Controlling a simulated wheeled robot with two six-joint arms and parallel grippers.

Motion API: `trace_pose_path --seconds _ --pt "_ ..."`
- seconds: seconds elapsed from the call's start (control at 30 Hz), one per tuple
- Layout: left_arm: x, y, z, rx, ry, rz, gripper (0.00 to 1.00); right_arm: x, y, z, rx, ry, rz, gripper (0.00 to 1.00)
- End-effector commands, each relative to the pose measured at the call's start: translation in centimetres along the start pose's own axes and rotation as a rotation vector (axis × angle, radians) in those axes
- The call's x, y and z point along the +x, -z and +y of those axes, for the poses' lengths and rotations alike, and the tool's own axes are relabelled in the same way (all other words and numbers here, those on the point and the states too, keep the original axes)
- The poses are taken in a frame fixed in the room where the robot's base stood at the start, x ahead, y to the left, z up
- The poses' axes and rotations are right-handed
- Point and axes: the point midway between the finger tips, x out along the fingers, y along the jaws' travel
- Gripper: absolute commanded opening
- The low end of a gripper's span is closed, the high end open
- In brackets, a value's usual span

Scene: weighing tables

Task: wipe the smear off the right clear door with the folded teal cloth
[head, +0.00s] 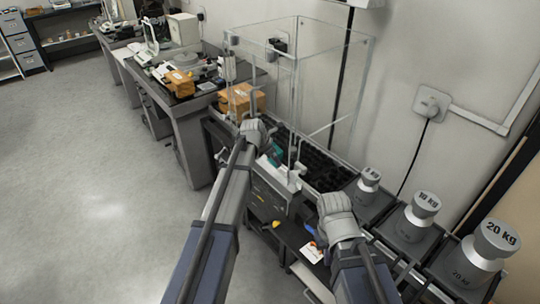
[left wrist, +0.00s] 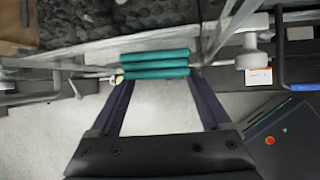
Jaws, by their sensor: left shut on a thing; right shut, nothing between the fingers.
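The folded teal cloth (head: 275,153) is in my left gripper (head: 266,146), at the near side of a tall clear-walled case. In the left wrist view the cloth (left wrist: 155,66) shows as a stack of teal folds across the fingertips of the left gripper (left wrist: 157,82). The clear panels of the case (head: 325,95) stand upright behind and beside the gripper; I cannot tell whether the cloth touches one. I cannot make out a smear. My right gripper (head: 324,232) is shut and empty, right of the case and near the weights.
Several grey weights, one a 20 kg weight (head: 496,240), stand along the right. An orange-brown box (head: 241,101) is by the case's left side. Dark drawers (head: 268,195) are below. The floor (head: 100,170) at left is clear.

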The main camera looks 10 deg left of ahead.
Motion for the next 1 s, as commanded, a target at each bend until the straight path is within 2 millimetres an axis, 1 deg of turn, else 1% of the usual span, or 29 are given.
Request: trace_pose_path --seconds 0.3,0.43,0.8,1.0 --pt "-0.4 -0.4 -2.5 0.002 0.001 -0.001 0.2 0.0 0.0 0.0 0.0 0.0 0.0 0.0" --pt "-0.5 -0.6 -3.2 0.002 0.001 -0.002 0.2 0.0 0.0 0.0 0.0 0.0 0.0 0.0" --pt "-0.5 -0.5 -3.2 0.001 0.001 -0.003 0.2 0.0 0.0 0.0 0.0 0.0 0.0 0.0" --pt "-0.3 -0.4 -2.0 -0.001 0.0 -0.003 0.19 0.0 0.0 0.0 0.0 0.0 0.0 0.0"
